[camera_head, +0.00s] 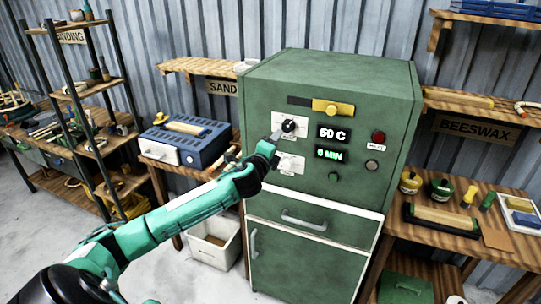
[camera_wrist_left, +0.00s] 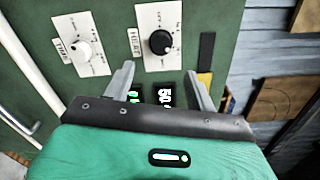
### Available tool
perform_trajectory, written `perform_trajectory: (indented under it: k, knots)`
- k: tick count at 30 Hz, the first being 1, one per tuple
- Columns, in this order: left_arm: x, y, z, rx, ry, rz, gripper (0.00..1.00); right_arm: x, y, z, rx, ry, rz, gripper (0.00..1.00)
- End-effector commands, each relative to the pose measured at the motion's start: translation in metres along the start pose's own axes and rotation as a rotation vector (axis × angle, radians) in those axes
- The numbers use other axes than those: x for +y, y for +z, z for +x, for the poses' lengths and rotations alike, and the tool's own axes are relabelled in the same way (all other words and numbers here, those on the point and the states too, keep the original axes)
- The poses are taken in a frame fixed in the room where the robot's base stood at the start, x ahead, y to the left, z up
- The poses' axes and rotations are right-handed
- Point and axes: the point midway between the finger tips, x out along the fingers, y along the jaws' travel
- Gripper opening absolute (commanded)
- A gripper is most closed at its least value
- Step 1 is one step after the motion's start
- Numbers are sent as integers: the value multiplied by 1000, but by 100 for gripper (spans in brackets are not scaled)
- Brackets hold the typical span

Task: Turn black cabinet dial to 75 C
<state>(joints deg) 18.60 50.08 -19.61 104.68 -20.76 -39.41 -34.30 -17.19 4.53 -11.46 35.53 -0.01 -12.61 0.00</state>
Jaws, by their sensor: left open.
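The black dial (camera_head: 289,125) is on a white plate on the front of the green cabinet (camera_head: 325,75). In the left wrist view the black dial (camera_wrist_left: 160,42) is beyond the fingertips, on the same panel as a white dial (camera_wrist_left: 83,52). The temperature display (camera_head: 334,134) appears to read 50 C. My left gripper (camera_head: 277,138) is at the panel, close to the black dial. Its fingers (camera_wrist_left: 159,72) are spread and hold nothing; the dial looks clear of them. The lower white dial is partly hidden by my gripper in the head view. My right gripper is out of view.
A minute display (camera_head: 329,154), a yellow slider handle (camera_head: 333,108), a red button (camera_head: 378,137) and a green button (camera_head: 333,177) share the panel. A drawer handle (camera_head: 304,219) protrudes below. A blue-grey box (camera_head: 186,140) stands left; a workbench (camera_head: 455,240) stands right.

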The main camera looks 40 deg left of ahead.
Motion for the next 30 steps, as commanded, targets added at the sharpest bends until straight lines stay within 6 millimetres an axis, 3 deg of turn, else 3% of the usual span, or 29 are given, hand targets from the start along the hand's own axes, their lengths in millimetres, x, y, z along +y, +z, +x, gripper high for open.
perform_trajectory:
  k: [3, 9, 26, 30]
  knots:
    - [3, -1, -16, 1, 0, 1, 57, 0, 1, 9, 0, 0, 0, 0]
    - [1, 0, -29, 0, 0, 1, 57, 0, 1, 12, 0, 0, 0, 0]
    - [0, 0, -30, 0, 0, 0, 57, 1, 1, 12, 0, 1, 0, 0]
    - [19, -2, -27, 0, 30, -23, 57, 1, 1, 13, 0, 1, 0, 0]
